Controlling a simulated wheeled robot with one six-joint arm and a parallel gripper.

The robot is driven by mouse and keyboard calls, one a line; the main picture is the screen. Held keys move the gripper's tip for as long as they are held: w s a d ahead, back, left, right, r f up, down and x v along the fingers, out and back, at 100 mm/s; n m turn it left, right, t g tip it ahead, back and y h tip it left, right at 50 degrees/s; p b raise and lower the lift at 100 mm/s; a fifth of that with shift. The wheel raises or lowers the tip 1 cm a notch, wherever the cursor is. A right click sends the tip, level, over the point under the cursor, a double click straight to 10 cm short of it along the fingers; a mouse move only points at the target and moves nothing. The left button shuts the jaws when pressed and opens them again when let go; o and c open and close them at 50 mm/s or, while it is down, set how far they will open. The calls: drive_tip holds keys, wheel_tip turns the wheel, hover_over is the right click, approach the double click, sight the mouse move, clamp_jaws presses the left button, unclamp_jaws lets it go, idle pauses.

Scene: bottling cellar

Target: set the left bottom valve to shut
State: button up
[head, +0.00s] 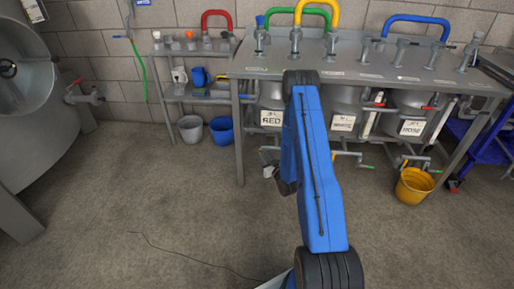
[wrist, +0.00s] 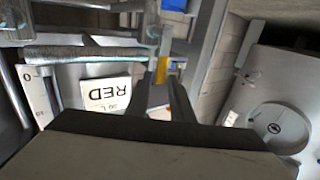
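In the wrist view, a narrow yellow handle (wrist: 161,70) stands beside a grey pipe fitting (wrist: 166,42), below the tank label RED (wrist: 108,94). It looks like the lever of the left bottom valve; whether it is set open or shut I cannot tell. My gripper (wrist: 160,88) has its two fingers apart, with the handle showing between or just beyond their tips; I see no contact. In the head view, the RED label (head: 271,118) hangs on the left tank under the bench, and my blue arm hides most of the piping there.
A steel bench (head: 350,72) carries filler taps and coloured hoses. A yellow bucket (head: 414,186) stands under the right tank. A grey bucket (head: 190,130) and a blue bucket (head: 222,131) are at the left.

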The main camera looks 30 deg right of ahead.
drive_tip(key=w, duration=0.7)
drive_tip(key=shift+w, duration=0.2)
clamp_jaws()
